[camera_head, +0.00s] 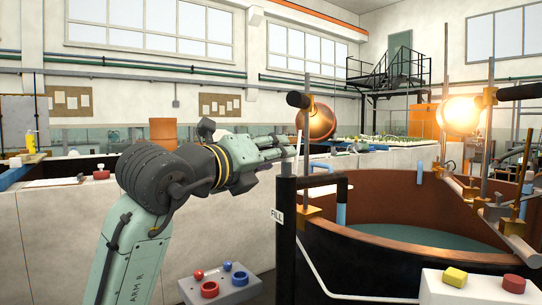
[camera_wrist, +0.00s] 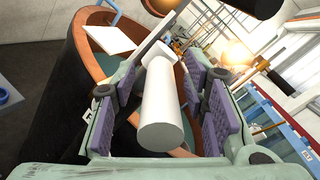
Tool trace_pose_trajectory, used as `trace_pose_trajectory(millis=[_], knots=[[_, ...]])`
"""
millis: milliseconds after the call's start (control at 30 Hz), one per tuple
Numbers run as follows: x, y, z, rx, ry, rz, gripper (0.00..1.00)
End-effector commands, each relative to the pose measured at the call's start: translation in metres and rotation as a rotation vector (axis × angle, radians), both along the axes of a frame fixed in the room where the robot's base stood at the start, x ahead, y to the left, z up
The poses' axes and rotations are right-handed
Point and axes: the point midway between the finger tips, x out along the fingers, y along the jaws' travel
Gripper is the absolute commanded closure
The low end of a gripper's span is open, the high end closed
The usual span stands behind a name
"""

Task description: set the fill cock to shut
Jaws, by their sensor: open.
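The fill cock's white lever (camera_head: 300,138) stands steeply up at the top of a dark post bearing a FILL label (camera_head: 277,215). In the wrist view, the white handle (camera_wrist: 162,110) points toward the camera between my purple-padded fingers. My gripper (camera_head: 287,149) reaches in from the left at the lever. In the wrist view my gripper (camera_wrist: 161,82) is open, with a finger on each side of the handle. A gap shows on the left; contact on the right side is unclear. The valve body is mostly hidden in the wrist view.
A round dark tank (camera_head: 400,270) with a brown inside holds water right of the post. Copper floats (camera_head: 318,122) and upright rods stand by its rim.

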Motion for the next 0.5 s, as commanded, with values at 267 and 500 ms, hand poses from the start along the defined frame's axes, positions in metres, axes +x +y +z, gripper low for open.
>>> trace_pose_trajectory(millis=[267,500], knots=[[-0.0002,0.0002,0.0000,0.000,0.000,0.000,0.74],[-0.0004,0.0001,0.0001,0.000,0.000,0.000,0.90]])
